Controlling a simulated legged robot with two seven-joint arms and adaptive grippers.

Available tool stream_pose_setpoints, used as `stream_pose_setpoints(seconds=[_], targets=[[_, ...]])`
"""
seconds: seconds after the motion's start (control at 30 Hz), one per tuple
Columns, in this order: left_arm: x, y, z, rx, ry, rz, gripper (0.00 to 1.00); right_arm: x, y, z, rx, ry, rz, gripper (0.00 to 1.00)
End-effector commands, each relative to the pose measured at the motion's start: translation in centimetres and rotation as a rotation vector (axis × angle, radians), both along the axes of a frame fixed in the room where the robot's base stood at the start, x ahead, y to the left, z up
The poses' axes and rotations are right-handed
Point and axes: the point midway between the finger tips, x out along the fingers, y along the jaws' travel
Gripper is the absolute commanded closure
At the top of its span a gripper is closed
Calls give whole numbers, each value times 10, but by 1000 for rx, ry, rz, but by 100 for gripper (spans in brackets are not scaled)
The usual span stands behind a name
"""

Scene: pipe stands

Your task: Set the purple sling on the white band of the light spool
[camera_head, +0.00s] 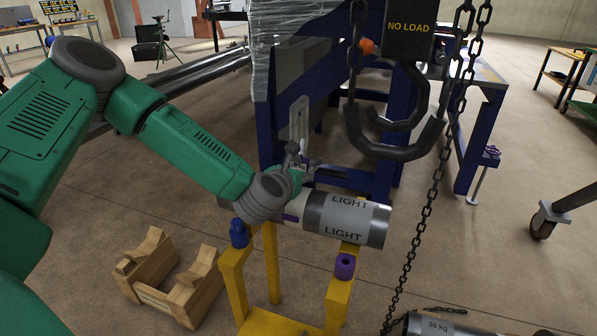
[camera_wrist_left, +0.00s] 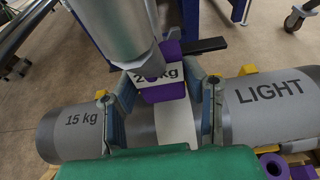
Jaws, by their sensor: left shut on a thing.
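The light spool (camera_head: 345,217) is a grey cylinder marked LIGHT, lying across a yellow stand (camera_head: 338,300). In the left wrist view the spool (camera_wrist_left: 265,98) shows "15 kg" and LIGHT on either side of its white band (camera_wrist_left: 176,124). The purple sling (camera_wrist_left: 165,92), with a partly hidden kg label, is at the band, between the fingers of my left gripper (camera_wrist_left: 163,105). A grey metal part hides some of it. In the head view my left gripper (camera_head: 300,172) is just above the spool, shut on the sling. Sling contact with the band is unclear. My right gripper is not in view.
A black hook (camera_head: 400,145) hangs under a NO LOAD display (camera_head: 408,28), with a chain (camera_head: 432,200) beside it. A blue frame (camera_head: 385,150) stands behind the spool. A wooden cradle (camera_head: 165,275) is at lower left, a 30 kg cylinder (camera_head: 440,326) at lower right.

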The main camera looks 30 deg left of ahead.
Motion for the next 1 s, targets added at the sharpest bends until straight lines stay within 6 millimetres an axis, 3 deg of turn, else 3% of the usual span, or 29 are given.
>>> stream_pose_setpoints(seconds=[0.47, 1.0], targets=[[0, -1, -1, 0, -2, 0, 100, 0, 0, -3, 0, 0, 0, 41], [0, -2, -18, 0, -2, 0, 100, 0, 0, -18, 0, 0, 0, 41]])
